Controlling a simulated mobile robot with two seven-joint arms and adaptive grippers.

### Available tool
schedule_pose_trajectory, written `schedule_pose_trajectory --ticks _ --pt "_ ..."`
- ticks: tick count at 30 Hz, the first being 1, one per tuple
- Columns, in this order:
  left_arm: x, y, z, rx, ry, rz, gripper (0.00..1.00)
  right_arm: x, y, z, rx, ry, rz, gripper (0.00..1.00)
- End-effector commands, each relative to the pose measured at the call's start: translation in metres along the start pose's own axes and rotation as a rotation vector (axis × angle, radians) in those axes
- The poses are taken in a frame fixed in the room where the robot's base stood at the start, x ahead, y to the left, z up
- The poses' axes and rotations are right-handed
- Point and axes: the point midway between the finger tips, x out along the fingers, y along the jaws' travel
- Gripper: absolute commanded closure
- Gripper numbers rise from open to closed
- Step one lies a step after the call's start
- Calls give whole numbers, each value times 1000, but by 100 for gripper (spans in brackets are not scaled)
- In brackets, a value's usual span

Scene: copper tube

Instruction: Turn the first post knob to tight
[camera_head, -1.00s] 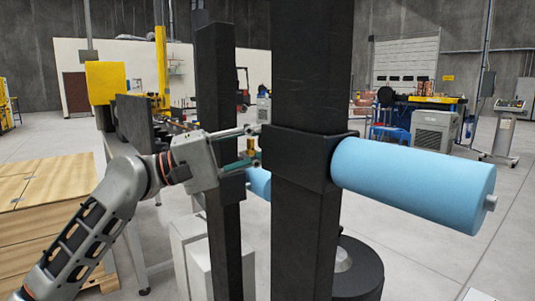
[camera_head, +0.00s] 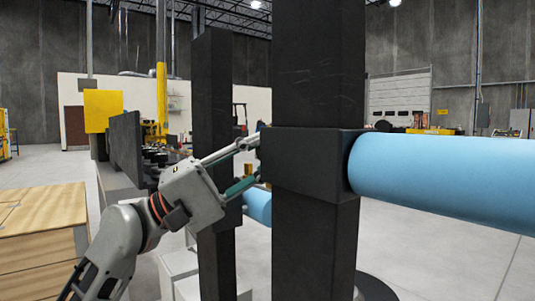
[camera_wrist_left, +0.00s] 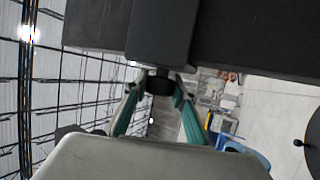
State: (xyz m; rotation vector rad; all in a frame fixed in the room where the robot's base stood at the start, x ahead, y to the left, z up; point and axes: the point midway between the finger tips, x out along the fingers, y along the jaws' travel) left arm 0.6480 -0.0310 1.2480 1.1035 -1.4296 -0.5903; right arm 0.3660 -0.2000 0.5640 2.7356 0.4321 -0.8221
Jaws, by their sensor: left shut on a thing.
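The near black post (camera_head: 318,70) stands upright with a black collar (camera_head: 305,165) around it. In the left wrist view, a small dark knob (camera_wrist_left: 159,84) sticks out from the collar (camera_wrist_left: 120,28). My left gripper (camera_head: 257,158) reaches in from the left at the collar's left side, tilted, with its fingertips close to the collar. In the left wrist view, its fingers (camera_wrist_left: 158,88) are closed around the knob, one on each side. The knob is not clearly visible in the head view. My right gripper is not in view.
A blue roll (camera_head: 445,180) extends right from the collar. A second black post (camera_head: 213,120) stands behind my left gripper, with another blue roll (camera_head: 258,206) beside it. A wooden crate (camera_head: 40,220) is at left.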

Motion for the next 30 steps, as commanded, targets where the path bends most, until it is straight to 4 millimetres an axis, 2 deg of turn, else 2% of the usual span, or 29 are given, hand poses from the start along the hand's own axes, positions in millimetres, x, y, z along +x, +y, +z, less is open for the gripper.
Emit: schedule_pose_trajectory --ticks 2,3,4,17,22,30 --pt "0 0 0 3 -1 -1 96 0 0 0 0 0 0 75" --pt "0 0 0 2 -1 -1 64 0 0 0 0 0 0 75" --pt "0 0 0 2 -1 -1 57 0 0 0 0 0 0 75" --pt "-5 0 0 0 1 -1 57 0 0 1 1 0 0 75" --pt "-30 -1 -1 0 2 -2 57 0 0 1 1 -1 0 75" --pt "-85 -1 -1 0 2 -3 57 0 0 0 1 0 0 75"
